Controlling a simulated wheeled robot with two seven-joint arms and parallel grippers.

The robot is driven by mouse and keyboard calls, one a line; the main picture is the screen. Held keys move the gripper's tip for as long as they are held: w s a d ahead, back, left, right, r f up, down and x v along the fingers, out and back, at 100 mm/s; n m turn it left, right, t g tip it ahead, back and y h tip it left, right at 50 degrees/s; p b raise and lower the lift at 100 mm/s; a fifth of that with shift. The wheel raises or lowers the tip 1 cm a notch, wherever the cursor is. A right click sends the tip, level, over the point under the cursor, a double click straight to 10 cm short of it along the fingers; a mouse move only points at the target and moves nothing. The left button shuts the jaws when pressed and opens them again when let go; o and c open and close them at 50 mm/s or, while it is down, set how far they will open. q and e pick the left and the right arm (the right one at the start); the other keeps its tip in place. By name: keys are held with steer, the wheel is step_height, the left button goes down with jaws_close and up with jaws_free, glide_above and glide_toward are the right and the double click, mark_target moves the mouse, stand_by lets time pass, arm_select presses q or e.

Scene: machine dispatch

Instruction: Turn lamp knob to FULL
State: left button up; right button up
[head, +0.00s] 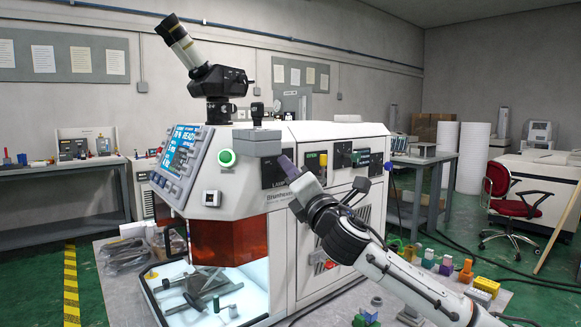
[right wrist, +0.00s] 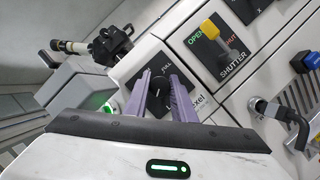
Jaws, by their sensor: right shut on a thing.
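The lamp knob (right wrist: 159,84) is a small black knob on a dark panel with a FULL label beside it, seen in the right wrist view. My right gripper (right wrist: 160,82) has its two purple fingers on either side of the knob and is shut on it. In the head view my right gripper (head: 286,162) reaches from the lower right to the dark lamp panel (head: 270,172) on the machine's front, and its fingers hide the knob. Which mark the knob points to cannot be told. My left gripper is not in view.
The white machine (head: 345,131) carries an eyepiece unit (head: 222,82) on top and a screen at left. A yellow-tipped shutter lever (right wrist: 210,30) and a grey hooked handle (right wrist: 281,110) stick out close to the gripper. Small coloured blocks (head: 446,265) lie on the table at right.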

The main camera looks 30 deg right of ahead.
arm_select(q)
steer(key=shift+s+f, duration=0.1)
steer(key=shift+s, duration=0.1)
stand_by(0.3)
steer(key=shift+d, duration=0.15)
arm_select(e)
steer(key=o, duration=1)
arm_select(q)
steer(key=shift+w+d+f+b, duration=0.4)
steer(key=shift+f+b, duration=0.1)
steer(key=shift+b, duration=0.75)
arm_select(e)
steer(key=v, duration=1)
steer(key=shift+s, duration=0.2)
